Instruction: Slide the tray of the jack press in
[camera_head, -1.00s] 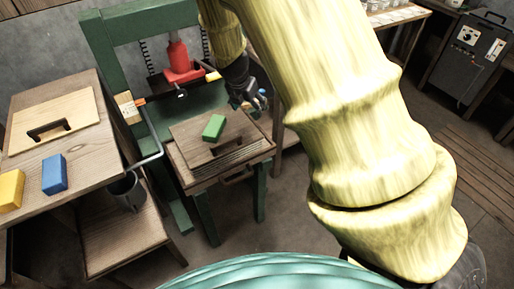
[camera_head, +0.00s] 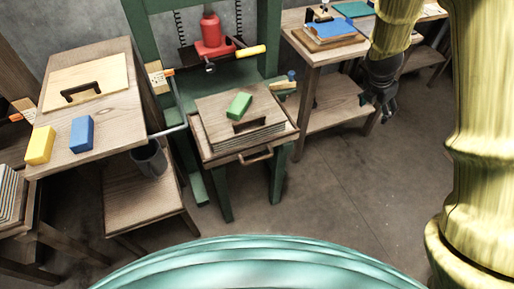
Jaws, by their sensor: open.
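The jack press is a green frame (camera_head: 267,40) with a red jack (camera_head: 211,32) and a yellow-handled lever (camera_head: 252,50). Its wooden tray (camera_head: 206,157) sticks out at the front, with a dark handle (camera_head: 257,155) on its front face. On the tray lies a stack of sheets under a wooden board (camera_head: 222,110) with its own dark handle, and a green block (camera_head: 239,105) rests on that board. My gripper (camera_head: 382,112) is open and empty, to the right of the press and apart from the tray. My arm covers the right side of the view.
A wooden table (camera_head: 105,120) at left holds a board (camera_head: 85,84), a yellow block (camera_head: 40,145) and a blue block (camera_head: 82,134). A grey bucket (camera_head: 148,158) stands on a lower wooden surface. Another table (camera_head: 311,55) is at the back right. The floor (camera_head: 310,200) right of the tray is clear.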

